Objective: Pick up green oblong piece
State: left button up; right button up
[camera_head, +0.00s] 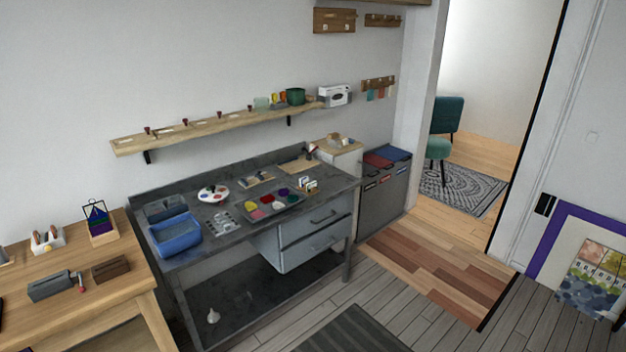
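A dark tray (264,214) with several small coloured pieces sits on the grey workbench (240,233). Pink, red, purple and yellow patches show in it. A small green patch (293,198) shows near the tray's right side, but it is too small to tell whether it is oblong. Neither of my grippers is in view.
A blue bin (174,235) stands at the workbench's left end, and a round palette (213,194) lies behind the tray. A wooden table (75,268) stands at the left. A dark mat (352,333) lies on the floor in front.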

aim_at(310, 185)
jog(key=i+l, duration=0.25)
jog(key=i, duration=0.15)
jog(key=i+l+u, duration=0.1)
jog(key=i, duration=0.35)
jog(key=i+l, duration=0.35)
jog(key=i+u, duration=0.05)
